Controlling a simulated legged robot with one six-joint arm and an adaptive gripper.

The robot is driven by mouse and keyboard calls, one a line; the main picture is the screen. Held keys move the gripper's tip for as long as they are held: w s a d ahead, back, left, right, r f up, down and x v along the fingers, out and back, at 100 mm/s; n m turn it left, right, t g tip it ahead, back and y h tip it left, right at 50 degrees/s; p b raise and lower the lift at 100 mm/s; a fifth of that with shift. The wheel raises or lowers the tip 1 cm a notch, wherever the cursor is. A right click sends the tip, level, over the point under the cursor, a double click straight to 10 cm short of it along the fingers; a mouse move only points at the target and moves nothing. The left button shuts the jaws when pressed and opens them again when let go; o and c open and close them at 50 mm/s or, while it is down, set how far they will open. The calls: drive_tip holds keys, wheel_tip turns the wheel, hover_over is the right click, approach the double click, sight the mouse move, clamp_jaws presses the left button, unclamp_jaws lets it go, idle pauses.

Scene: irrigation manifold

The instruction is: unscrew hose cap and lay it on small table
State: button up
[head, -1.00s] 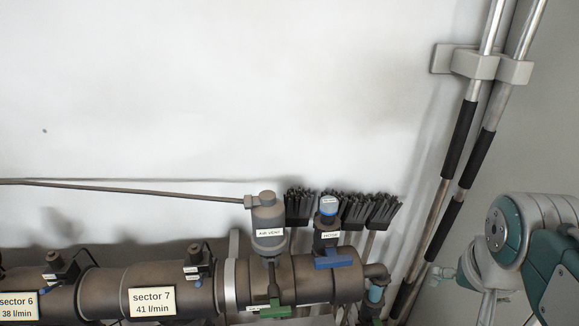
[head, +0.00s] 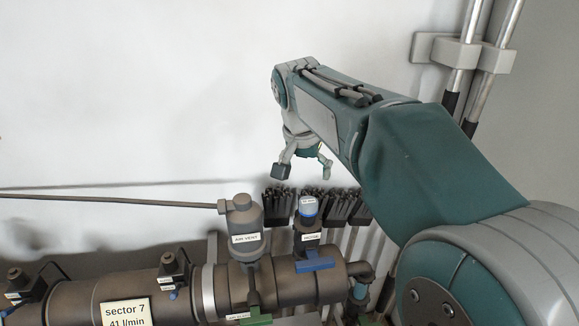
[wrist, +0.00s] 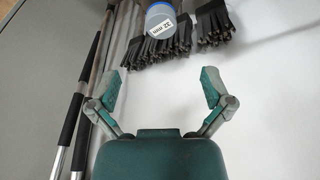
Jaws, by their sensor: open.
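A grey cap (head: 308,205) with a blue ring tops the dark upright fitting (head: 307,238) near the pipe's right end. In the wrist view the cap (wrist: 159,20) is at the top edge, with a "32 mm" label. My gripper (head: 303,167) is open and empty, above the cap in the head view. In the wrist view its spread fingers (wrist: 166,88) are apart from the cap, which lies beyond them in the picture. I cannot tell the exact distance. No small table is in view.
The air vent (head: 245,225) stands just left of the fitting. A blue lever handle (head: 315,265) sits below the fitting. Dark brushes (head: 345,205) hang behind, and long poles (head: 480,70) stand at right. The pale wall above is clear.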

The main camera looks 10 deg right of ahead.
sight(309, 202)
drive_tip(key=x, duration=1.1)
drive_tip(key=shift+w+a+r, duration=0.1)
drive_tip(key=shift+w, duration=0.1)
drive_tip(key=c, duration=1.3)
drive_tip(key=shift+s+n+t+y, duration=0.1)
drive_tip(key=shift+n+t+y, duration=0.3)
drive_tip(key=shift+n, duration=1.9)
drive_tip(key=shift+n+y, duration=0.4)
drive_tip(key=shift+n, duration=0.7)
drive_tip(key=shift+n+y, duration=0.4)
drive_tip(key=shift+n, duration=0.7)
